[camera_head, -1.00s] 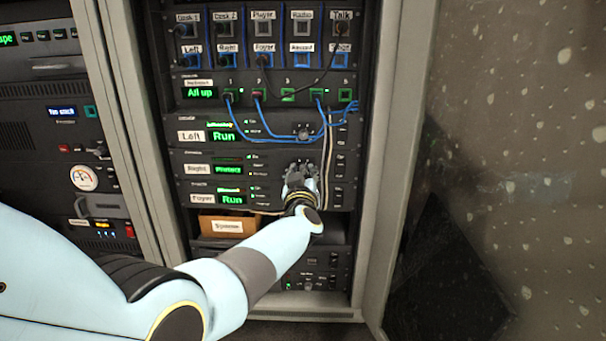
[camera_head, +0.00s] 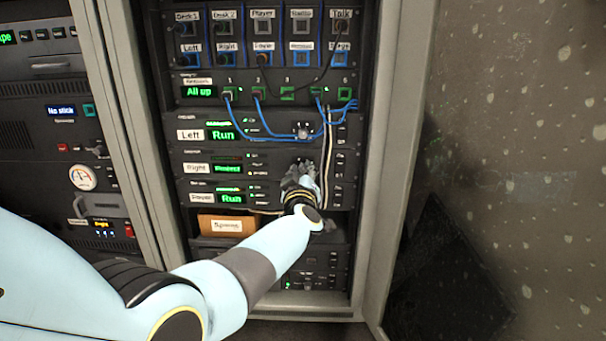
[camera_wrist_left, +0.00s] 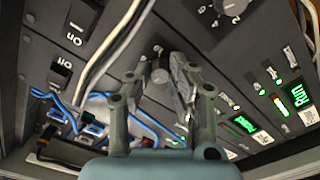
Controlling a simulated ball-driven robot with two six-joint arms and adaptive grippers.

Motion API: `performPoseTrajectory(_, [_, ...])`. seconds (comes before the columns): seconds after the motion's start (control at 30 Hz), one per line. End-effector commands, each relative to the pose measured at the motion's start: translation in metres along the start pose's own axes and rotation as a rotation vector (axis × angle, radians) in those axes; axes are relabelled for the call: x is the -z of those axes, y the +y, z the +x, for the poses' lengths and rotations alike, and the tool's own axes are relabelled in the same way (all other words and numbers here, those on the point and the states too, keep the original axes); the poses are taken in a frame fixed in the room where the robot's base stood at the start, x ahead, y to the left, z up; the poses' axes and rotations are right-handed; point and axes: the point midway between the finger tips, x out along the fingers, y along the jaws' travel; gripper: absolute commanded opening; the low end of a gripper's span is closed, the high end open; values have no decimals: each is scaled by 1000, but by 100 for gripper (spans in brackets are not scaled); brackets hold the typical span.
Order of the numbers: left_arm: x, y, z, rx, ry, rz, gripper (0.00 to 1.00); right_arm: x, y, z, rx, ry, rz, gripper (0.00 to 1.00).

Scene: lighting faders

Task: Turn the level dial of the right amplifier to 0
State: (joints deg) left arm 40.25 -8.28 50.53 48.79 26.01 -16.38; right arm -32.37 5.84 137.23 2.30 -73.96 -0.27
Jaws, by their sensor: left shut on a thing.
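The right amplifier (camera_head: 200,168) is the rack unit labelled "Right", with a green display (camera_head: 228,168) that seems to read "Protect". My left gripper (camera_head: 300,168) is at the right part of its front and hides its level dial in the head view. In the left wrist view the grey dial knob (camera_wrist_left: 160,72) sits between the fingertips of my left gripper (camera_wrist_left: 156,70), which is shut on it. The dial's scale and pointer are too hidden to read. My right gripper is not in view.
The Left amplifier (camera_head: 190,134) is above and the Foyer amplifier (camera_head: 201,197) below, both displaying "Run". Blue cables (camera_head: 275,136) hang above the gripper. Pale cables (camera_head: 329,150) run down close to its right. Another dial (camera_wrist_left: 230,6) shows in the wrist view.

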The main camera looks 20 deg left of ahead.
Motion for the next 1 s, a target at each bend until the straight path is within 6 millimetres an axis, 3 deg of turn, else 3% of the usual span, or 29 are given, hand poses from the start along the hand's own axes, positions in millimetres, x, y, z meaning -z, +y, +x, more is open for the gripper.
performPoseTrajectory(0.47, [-2,-3,-1,3,-1,-453,0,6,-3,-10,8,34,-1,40])
performPoseTrajectory(1.0, [-3,-4,-1,5,-1,-967,0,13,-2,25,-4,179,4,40])
